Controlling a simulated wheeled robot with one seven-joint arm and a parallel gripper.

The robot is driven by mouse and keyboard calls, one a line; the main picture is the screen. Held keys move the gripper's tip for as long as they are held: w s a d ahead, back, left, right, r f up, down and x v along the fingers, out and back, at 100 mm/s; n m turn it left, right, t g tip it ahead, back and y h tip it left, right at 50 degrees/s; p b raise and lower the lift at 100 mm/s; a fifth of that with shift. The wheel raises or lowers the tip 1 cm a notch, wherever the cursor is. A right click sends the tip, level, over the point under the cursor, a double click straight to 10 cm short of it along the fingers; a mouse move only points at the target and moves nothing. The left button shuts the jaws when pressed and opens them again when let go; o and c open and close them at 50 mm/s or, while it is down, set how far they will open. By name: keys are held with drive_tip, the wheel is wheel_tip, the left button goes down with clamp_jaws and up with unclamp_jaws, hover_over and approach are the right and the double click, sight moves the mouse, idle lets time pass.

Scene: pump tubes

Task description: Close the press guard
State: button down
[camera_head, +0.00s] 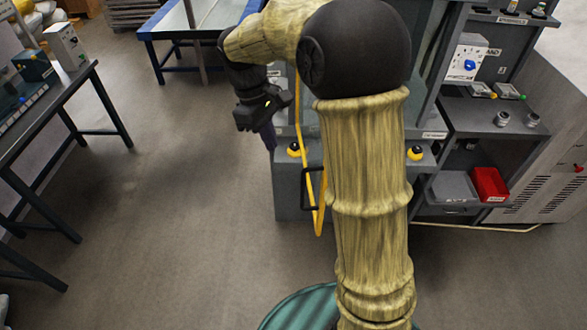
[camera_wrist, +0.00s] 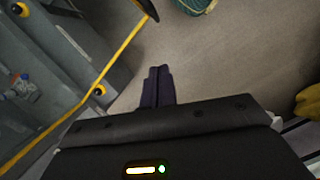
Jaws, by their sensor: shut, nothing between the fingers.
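The press (camera_head: 290,195) is a grey machine with two yellow-and-black buttons on its front ledge. The yellow-edged press guard (camera_head: 319,222) juts out from the press front towards me, standing open, with a black handle (camera_head: 307,190) on it. My arm covers part of the press and guard. My gripper (camera_head: 270,140) is shut and empty, left of the guard and apart from it. In the wrist view, the shut dark fingers (camera_wrist: 158,72) point at bare floor. The guard's yellow bar (camera_wrist: 122,50) runs diagonally to their left, with part of the black handle at the top edge.
A dark workbench (camera_head: 60,90) stands at the left, and a blue-framed table (camera_head: 172,30) at the back. Right of the press are shelves with a red bin (camera_head: 490,184) and a grey bin (camera_head: 453,187). The floor (camera_head: 175,220) left of the press is clear.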

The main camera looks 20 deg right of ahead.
drive_tip(key=s+d+f+p, duration=0.3)
drive_tip(key=s+d+f, duration=0.1)
drive_tip(key=f, duration=0.4)
drive_tip(key=shift+d, duration=0.2)
drive_tip(key=shift+d, duration=0.15)
